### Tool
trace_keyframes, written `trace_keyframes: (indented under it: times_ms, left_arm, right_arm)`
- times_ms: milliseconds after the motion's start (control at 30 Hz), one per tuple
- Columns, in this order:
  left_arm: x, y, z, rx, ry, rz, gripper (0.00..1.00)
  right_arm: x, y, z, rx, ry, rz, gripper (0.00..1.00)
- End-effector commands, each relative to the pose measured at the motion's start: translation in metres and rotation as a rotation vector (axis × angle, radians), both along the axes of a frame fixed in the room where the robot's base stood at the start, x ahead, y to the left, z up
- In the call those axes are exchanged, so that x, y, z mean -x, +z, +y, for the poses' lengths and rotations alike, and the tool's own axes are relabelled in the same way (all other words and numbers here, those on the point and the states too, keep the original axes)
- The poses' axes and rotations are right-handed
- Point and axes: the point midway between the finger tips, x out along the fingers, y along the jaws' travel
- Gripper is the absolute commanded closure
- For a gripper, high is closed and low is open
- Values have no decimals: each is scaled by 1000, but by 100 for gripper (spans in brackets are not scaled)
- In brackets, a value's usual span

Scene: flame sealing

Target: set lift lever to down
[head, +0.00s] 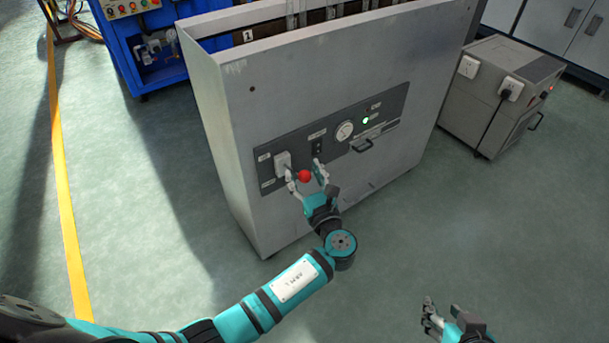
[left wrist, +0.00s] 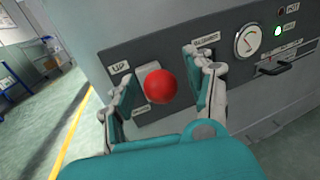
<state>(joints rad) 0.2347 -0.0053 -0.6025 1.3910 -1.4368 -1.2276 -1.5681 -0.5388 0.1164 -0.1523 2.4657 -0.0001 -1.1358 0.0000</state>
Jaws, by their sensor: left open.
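The lift lever has a red ball knob (head: 305,176) and a pale base plate (head: 282,162) on the dark control panel (head: 268,180) of a grey cabinet. In the left wrist view the red knob (left wrist: 161,86) sits between the fingers, with the "UP" label (left wrist: 121,68) above left of it. A lower label is small and partly hidden by a finger. My left gripper (head: 306,176) is open around the knob, with visible gaps on both sides. My right gripper (head: 430,318) is at the bottom right, away from the panel; its finger opening is unclear.
The panel also carries a black switch (head: 318,146), a round gauge (head: 344,131), a green light (head: 365,121) and a dark handle (head: 363,146). A grey machine (head: 490,95) stands at the right and a blue one (head: 128,50) behind left. The front floor is clear.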

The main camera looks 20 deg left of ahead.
Motion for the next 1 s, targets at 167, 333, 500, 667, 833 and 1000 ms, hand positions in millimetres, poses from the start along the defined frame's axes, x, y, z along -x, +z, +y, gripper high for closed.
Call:
trace_keyframes:
  times_ms: [167, 333, 500, 667, 833, 1000]
  left_arm:
    - [0, 0, 0, 0, 0, 0, 53]
    - [0, 0, 0, 0, 0, 0, 76]
    - [0, 0, 0, 0, 0, 0, 98]
    - [1, 0, -1, 1, 0, 1, 100]
    - [1, -1, -1, 1, 0, 1, 100]
    - [1, -2, -2, -3, -1, -1, 100]
  right_arm:
    - [0, 0, 0, 0, 0, 1, 60]
    - [0, 0, 0, 0, 0, 1, 60]
    - [0, 0, 0, 0, 0, 2, 60]
    - [0, 0, 0, 0, 0, 2, 60]
    - [0, 0, 0, 0, 0, 2, 60]
    - [-2, 0, 1, -2, 0, -11, 60]
